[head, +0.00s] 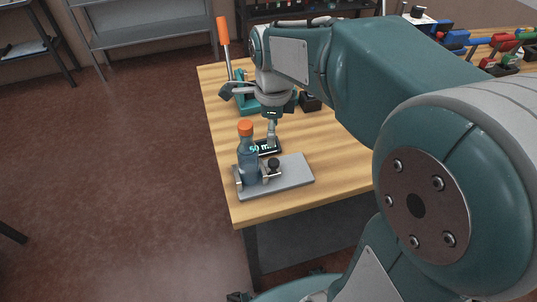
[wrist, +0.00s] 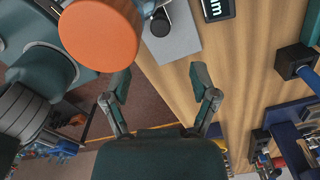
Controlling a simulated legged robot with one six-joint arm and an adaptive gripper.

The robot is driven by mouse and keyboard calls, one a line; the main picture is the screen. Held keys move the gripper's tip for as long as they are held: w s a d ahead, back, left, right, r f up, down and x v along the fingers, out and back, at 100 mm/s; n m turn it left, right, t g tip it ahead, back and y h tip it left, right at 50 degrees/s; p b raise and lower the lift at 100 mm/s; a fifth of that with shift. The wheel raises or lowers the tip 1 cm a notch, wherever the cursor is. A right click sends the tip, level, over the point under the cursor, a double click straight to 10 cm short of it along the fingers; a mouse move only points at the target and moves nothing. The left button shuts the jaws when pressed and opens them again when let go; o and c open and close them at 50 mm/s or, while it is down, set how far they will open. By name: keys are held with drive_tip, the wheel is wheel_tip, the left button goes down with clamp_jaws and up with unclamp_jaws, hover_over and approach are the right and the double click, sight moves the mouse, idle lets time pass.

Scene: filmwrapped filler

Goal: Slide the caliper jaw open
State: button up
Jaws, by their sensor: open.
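A translucent blue bottle (head: 248,165) with an orange cap (head: 246,128) stands upright on a grey plate (head: 293,176) near the table's front left corner. Metal caliper parts (head: 264,176) show low beside the bottle, with a dark knob (head: 274,163) to its right. A dark display (head: 262,149) stands behind the plate. In the wrist view the cap (wrist: 100,32) is large at upper left, beside the knob (wrist: 160,22); the jaws are hidden there. My gripper (wrist: 162,86) is open, with nothing between its fingers. In the head view its fingers are hard to make out.
The wooden table (head: 223,128) has bare room left of and behind the plate. A teal tool with an upright orange handle (head: 223,31) and a dark block (head: 310,101) stand farther back. Several coloured tools lie at the far right.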

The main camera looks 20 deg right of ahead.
sight(274, 162)
wheel_tip(274, 162, down, 10)
drive_tip(key=shift+d+f, duration=0.1)
drive_tip(key=shift+f, duration=0.15)
drive_tip(key=shift+s, duration=0.1)
drive_tip(key=c, duration=1)
drive_tip(key=shift+d, duration=0.1)
clamp_jaws()
drive_tip(key=shift+s, duration=0.1)
